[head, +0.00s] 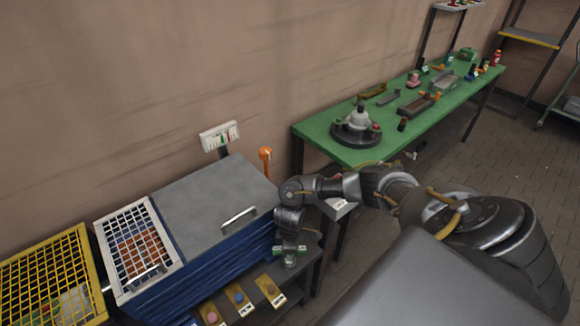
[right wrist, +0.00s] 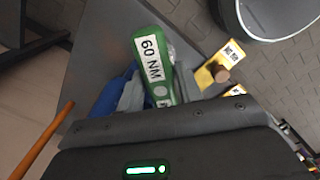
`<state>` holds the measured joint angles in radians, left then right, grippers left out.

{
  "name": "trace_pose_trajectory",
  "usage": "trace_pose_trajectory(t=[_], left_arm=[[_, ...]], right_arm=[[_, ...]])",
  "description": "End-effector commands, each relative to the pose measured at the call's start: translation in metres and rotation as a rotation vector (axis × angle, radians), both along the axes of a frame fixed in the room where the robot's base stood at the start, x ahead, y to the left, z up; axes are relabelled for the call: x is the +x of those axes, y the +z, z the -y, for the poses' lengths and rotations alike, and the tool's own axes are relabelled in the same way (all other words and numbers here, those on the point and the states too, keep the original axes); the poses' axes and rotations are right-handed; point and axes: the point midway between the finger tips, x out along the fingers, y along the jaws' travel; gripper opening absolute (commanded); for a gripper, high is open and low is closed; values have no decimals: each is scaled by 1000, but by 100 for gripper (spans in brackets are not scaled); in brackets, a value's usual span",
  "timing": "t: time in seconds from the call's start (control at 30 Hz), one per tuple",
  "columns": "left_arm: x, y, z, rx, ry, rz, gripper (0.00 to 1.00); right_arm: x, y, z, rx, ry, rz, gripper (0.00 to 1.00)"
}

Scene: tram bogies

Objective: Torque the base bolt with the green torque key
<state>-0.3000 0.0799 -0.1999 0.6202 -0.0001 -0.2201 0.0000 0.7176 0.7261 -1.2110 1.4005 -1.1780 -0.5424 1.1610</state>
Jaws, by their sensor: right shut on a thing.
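My right gripper (head: 290,250) is shut on the green torque key (right wrist: 152,62), which carries a white label reading "60 NM". In the head view the green key (head: 289,249) shows as a small bar across the fingertips, beside the front right of the blue cabinet. The key's far end is hidden in the right wrist view. A black round base with a grey domed part (head: 357,125) stands on the near end of the green bench (head: 335,150). I cannot make out the base bolt. My left gripper is not in view.
The blue cabinet (head: 215,262) has a grey lid (head: 215,205). Yellow plates with coloured knobs (head: 241,299) lie on a low shelf in front. A white wire crate (head: 135,245) and yellow crate (head: 50,275) stand left. An orange handle (head: 265,154) rises behind. Several parts crowd the bench.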

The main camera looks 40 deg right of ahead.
Motion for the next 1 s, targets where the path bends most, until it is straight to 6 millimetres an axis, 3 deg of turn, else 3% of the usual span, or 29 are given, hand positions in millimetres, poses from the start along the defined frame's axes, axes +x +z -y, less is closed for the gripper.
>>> trace_pose_trajectory(t=[0.73, 1.0], left_arm=[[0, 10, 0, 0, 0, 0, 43], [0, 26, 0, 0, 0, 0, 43]], right_arm=[[1, 1, -1, 1, -63, 1, 0], [0, 14, 0, 1, -64, 1, 0]])
